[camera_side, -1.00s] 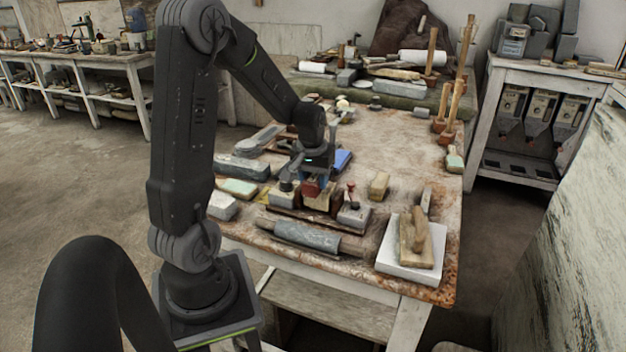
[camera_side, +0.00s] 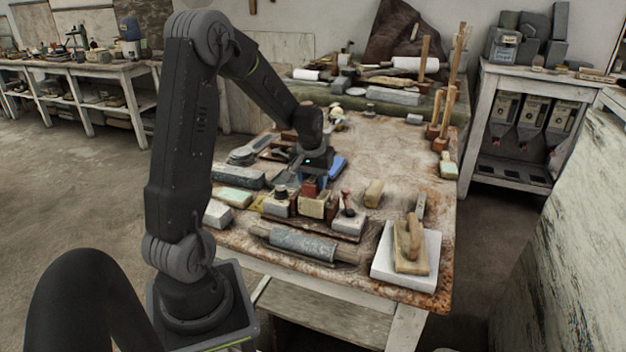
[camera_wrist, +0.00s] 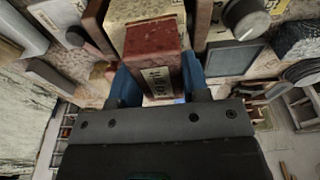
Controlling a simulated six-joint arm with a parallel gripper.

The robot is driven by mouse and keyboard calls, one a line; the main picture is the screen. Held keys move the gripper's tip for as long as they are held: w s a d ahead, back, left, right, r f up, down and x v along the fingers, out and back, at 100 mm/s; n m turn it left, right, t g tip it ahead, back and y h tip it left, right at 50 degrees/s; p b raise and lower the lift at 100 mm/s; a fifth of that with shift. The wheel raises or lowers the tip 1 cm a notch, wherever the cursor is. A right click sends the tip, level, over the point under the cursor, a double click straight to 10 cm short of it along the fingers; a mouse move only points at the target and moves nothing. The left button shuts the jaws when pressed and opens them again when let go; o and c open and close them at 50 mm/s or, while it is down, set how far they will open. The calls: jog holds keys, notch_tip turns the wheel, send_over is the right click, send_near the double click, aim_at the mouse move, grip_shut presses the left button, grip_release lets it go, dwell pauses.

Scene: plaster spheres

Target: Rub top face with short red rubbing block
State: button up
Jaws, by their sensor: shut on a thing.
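My gripper (camera_side: 313,178) is shut on a short dark red block (camera_wrist: 152,62), with its blue fingers on either side. The block carries a pale label with dark lettering on one face. In the side view the red block (camera_side: 309,186) shows just above and behind a cream block (camera_side: 312,206) standing in the row near the front of the table. In the wrist view the cream block (camera_wrist: 143,10) shows just beyond the red block. I cannot tell whether the two touch. The cream block's top face is partly hidden.
Close beside the cream block stand a grey block with a dark knob (camera_side: 279,200) and a white block with a red-handled tool (camera_side: 348,220). A grey roller (camera_side: 303,243) lies in front. A wooden float (camera_side: 411,247) rests on a white slab at right.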

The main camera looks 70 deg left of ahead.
aim_at(308, 197)
jog(key=shift+s+d, duration=1.5)
jog(key=shift+d, duration=0.1)
jog(key=shift+w+a, duration=1.55)
jog(key=shift+a, duration=0.1)
jog(key=shift+s+d+r, duration=0.1)
jog(key=shift+s+d+r, duration=0.65)
jog(key=shift+s+d, duration=0.05)
jog(key=shift+d, duration=0.05)
